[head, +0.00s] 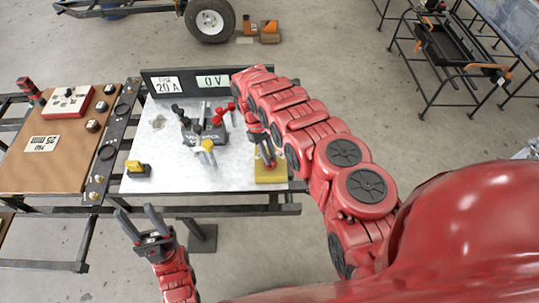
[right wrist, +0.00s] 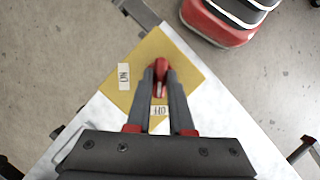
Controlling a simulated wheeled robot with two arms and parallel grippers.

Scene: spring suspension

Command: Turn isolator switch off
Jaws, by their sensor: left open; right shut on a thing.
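The isolator switch is a yellow plate (head: 271,175) at the right front corner of the light metal panel. It also shows in the right wrist view (right wrist: 188,67), with an ON label at its left and an OFF label (right wrist: 158,111) between my fingers. Its red handle (right wrist: 160,67) stands between the fingertips of my right gripper (right wrist: 161,74), which is shut on it. A pale strip on the handle lies on the side toward the OFF label. In the head view my right gripper (head: 267,157) comes down over the plate. My left gripper (head: 137,222) is open and empty, in front of the panel.
The metal panel (head: 170,178) carries a dark block with levers (head: 204,132), a small yellow-topped piece (head: 137,168) and sign plates reading 20 A and 0 V behind. A brown board (head: 50,165) with a red box stands at left.

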